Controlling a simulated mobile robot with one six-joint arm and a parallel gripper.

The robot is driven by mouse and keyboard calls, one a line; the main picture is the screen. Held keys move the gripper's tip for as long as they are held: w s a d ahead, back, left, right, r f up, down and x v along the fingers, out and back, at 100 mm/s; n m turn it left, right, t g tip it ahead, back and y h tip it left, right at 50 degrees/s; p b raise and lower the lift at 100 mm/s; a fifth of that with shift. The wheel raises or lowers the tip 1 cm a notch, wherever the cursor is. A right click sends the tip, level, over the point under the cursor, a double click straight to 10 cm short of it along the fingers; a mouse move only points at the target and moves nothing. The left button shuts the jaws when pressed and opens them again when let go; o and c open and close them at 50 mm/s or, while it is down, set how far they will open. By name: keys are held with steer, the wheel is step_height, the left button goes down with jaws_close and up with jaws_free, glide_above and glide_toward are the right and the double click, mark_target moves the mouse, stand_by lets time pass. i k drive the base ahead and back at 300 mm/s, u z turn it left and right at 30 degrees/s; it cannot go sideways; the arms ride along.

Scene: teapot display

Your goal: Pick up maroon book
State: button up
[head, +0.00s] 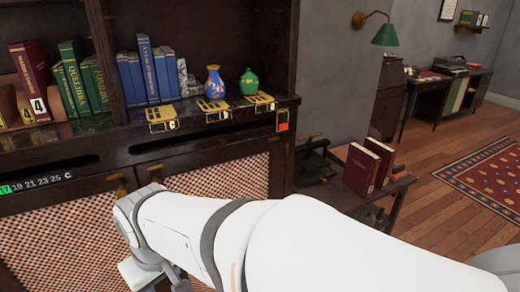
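Two maroon books stand upright side by side on a low wooden side table (346,197) right of the cabinet. The nearer maroon book (361,169) and the one behind it (383,158) have gilt lettering. Another maroon book (32,75) leans on the shelf at the far left, beside green books. I cannot tell which one the task means. My white arm crosses the lower part of the head view, in front of the cabinet and below the side table.
The dark cabinet (200,140) holds green books (78,80), blue books (145,72), a colourful vase (214,82) and a green vase (249,82). Brass plates lie along its ledge. Open wooden floor (425,215) and a red rug (490,168) lie right of the side table.

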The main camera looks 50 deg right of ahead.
mark_target(362, 165)
steer(key=z, duration=0.2)
steer(key=k, duration=0.85)
steer(key=z, duration=1.15)
steer(key=i, duration=1.1)
steer(key=z, duration=0.65)
steer(key=i, duration=0.7)
